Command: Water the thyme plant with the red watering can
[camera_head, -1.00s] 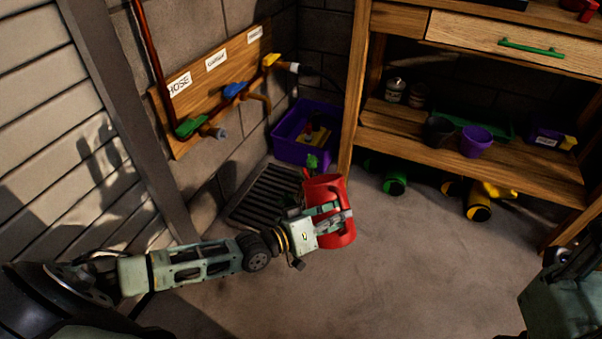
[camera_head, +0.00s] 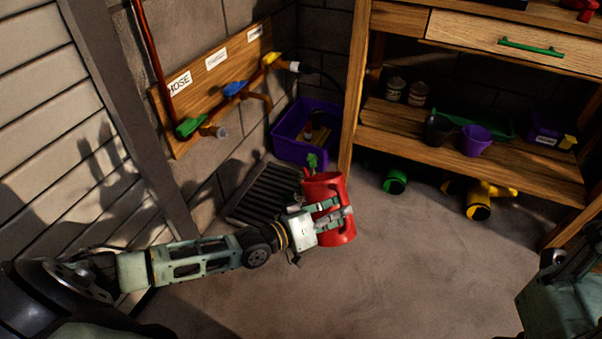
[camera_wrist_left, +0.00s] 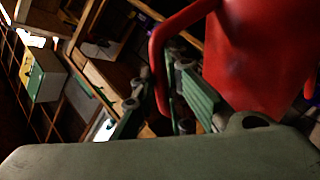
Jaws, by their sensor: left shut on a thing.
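The red watering can (camera_head: 328,185) is held above the floor, just right of the floor drain, in the head view. My left gripper (camera_head: 336,215) is shut on its handle. In the left wrist view the red can (camera_wrist_left: 258,55) fills the upper right, and its curved handle (camera_wrist_left: 158,60) passes by the gripper fingers (camera_wrist_left: 165,100). A small green piece (camera_head: 312,161) shows at the can's upper left; I cannot tell what it is. I cannot make out the thyme plant in these views. My right gripper is not in view; only part of my right arm shows at the right edge.
A wooden workbench (camera_head: 470,160) with a lower shelf stands at the back right, holding a purple pot (camera_head: 475,141) and jars. A purple crate (camera_head: 290,150) sits in the corner. A board with taps (camera_head: 215,85) is on the wall. The floor in front is clear.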

